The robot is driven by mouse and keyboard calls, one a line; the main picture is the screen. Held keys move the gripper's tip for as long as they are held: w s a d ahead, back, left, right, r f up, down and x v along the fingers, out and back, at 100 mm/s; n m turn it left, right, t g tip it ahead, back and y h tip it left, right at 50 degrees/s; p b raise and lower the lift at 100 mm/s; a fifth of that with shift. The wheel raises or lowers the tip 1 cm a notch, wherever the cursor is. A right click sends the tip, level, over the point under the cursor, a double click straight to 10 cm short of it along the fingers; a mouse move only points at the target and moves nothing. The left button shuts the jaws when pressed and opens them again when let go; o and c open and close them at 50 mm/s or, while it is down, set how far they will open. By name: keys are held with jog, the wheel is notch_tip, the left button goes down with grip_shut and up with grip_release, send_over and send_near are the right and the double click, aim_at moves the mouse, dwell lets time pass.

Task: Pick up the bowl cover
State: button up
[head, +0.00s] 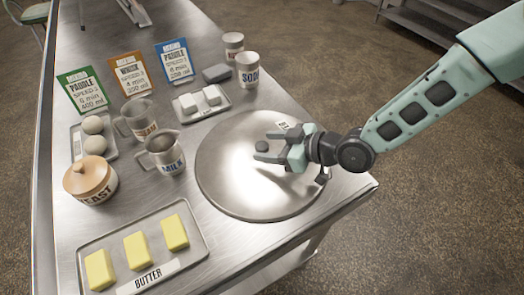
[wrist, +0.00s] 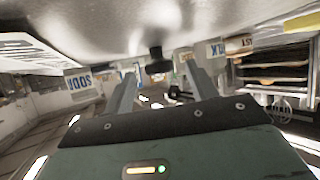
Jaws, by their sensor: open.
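The bowl cover (head: 228,170) is a wide, round, shiny metal disc at the right end of the steel table. It has a small dark knob (head: 262,146) near its middle. My gripper (head: 264,148) is open, low over the cover, reaching in from the right. Its two fingers point left, with the knob at or just beyond the gap between their tips. In the wrist view the cover's metal surface (wrist: 150,22) fills the top, and the dark knob (wrist: 155,53) shows between the fingers (wrist: 160,82). I cannot tell whether the fingers touch it. What lies under the cover is hidden.
A milk jug (head: 162,154) and a second jug (head: 138,120) stand left of the cover. A butter tray (head: 190,268) lies at front left. A soda tin (head: 247,72) and a tray of white blocks (head: 217,108) are behind. The table's right edge is close by.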

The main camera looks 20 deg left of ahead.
jog(key=shift+a+f, duration=0.25)
jog(key=shift+a, duration=0.2)
grip_shut()
jog(key=shift+r, duration=0.1)
